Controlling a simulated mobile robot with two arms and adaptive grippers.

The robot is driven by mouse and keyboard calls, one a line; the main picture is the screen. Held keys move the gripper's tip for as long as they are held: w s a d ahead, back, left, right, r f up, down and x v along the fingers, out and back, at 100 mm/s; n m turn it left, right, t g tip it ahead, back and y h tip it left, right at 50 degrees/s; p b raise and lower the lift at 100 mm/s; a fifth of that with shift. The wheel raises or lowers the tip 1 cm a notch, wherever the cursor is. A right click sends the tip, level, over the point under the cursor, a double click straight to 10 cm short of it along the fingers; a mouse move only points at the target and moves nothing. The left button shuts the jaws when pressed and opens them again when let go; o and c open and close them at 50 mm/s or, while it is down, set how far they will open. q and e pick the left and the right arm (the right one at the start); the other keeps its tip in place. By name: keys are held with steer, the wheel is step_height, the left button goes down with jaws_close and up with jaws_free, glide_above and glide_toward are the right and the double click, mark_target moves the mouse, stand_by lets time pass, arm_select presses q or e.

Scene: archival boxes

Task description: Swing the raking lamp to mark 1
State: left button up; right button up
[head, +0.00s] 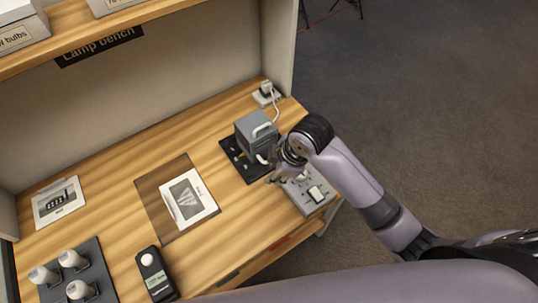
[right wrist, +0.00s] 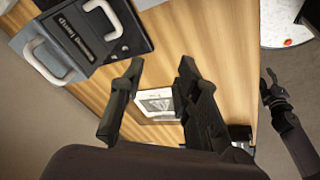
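A grey boxy unit with a pale handle (head: 255,132), seemingly the raking lamp, stands on a black plate (head: 231,154) with small white marks; I cannot read which is mark 1. A grey box with two pale handles and an inverted, unclear label shows in the right wrist view (right wrist: 72,45). My right gripper (head: 277,178) is beside the unit's front right, over a switch block. In the right wrist view its fingers (right wrist: 160,68) are apart with nothing between them. A dark gripper-like end, likely my left gripper (right wrist: 270,90), shows at the right; its fingers are unclear.
The grey switch block (head: 316,194) sits at the bench's right edge. A framed print (head: 187,199) lies on a brown mat. A white socket (head: 266,96) with a cable is behind. Bulbs on a dark tray (head: 95,290) and a black meter (head: 156,275) are front left.

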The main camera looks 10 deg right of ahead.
steer(key=w+d+r+n+h, duration=0.2)
steer(key=w+r+n, duration=0.5)
steer(key=r, duration=0.1)
steer(key=shift+g, duration=0.4)
steer(key=w+f+p, duration=0.1)
steer(key=f, duration=0.4)
steer(key=a+f+p, duration=0.1)
steer(key=f, duration=0.5)
steer(key=w+f+p, duration=0.1)
steer(key=f, duration=0.5)
steer(key=shift+w+a, duration=0.2)
steer(key=shift+w, duration=0.1)
steer(key=shift+c, duration=0.5)
jaws_close()
